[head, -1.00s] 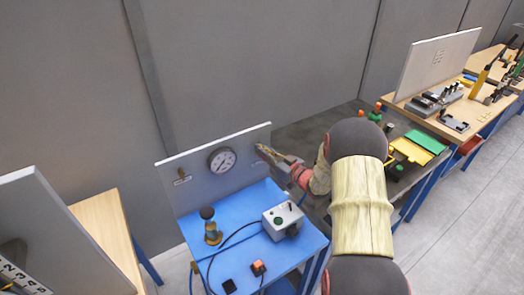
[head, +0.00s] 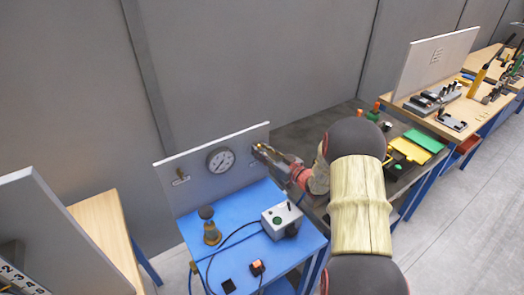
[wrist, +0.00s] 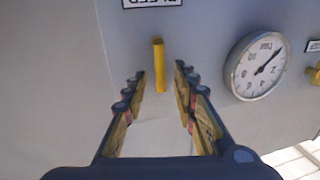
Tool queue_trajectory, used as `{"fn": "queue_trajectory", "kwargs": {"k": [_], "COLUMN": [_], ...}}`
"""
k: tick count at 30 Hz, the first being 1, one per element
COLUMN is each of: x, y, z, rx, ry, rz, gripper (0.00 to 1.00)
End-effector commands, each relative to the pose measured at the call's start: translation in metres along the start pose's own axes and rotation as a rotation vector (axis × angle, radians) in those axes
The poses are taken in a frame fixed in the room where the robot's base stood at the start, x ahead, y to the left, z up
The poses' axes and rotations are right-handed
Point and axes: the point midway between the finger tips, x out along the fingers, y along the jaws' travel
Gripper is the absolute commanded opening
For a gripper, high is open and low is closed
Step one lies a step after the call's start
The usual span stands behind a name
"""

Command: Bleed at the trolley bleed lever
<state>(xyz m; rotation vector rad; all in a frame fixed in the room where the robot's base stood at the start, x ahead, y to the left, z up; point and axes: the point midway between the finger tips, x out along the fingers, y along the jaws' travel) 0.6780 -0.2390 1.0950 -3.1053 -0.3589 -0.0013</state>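The yellow bleed lever (wrist: 159,62) stands out from the grey panel (wrist: 205,25) under a label reading BLEED (wrist: 152,3), upside down in the wrist view. My gripper (wrist: 159,82) is open, one finger on each side of the lever's line, with gaps showing on both sides. I cannot tell how far the lever reaches in between the fingertips. In the head view my gripper (head: 260,153) is at the right part of the panel (head: 192,197), above the blue trolley (head: 225,250), and hides the lever.
A round gauge (head: 220,160) is mid-panel, and it also shows in the wrist view (wrist: 255,66). Another yellow lever (wrist: 315,76) is beyond it. A brass-based knob (head: 210,228) and a grey box (head: 282,220) with a green button stand on the trolley top.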

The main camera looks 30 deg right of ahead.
Motion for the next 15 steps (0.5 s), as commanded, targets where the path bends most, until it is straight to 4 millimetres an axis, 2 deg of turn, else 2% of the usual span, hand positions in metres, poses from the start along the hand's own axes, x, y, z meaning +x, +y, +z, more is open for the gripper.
{"fn": "queue_trajectory", "kwargs": {"k": [4, 7, 15], "x": [-0.005, -0.016, -0.070], "y": [0.001, 0.001, 0.002], "z": [0.000, 0.000, 0.000], "rx": [0.000, 0.000, 0.001], "ry": [0.000, -0.001, 0.000], "rz": [0.001, 0.003, 0.004], "gripper": [0.28, 0.28, 0.28]}}
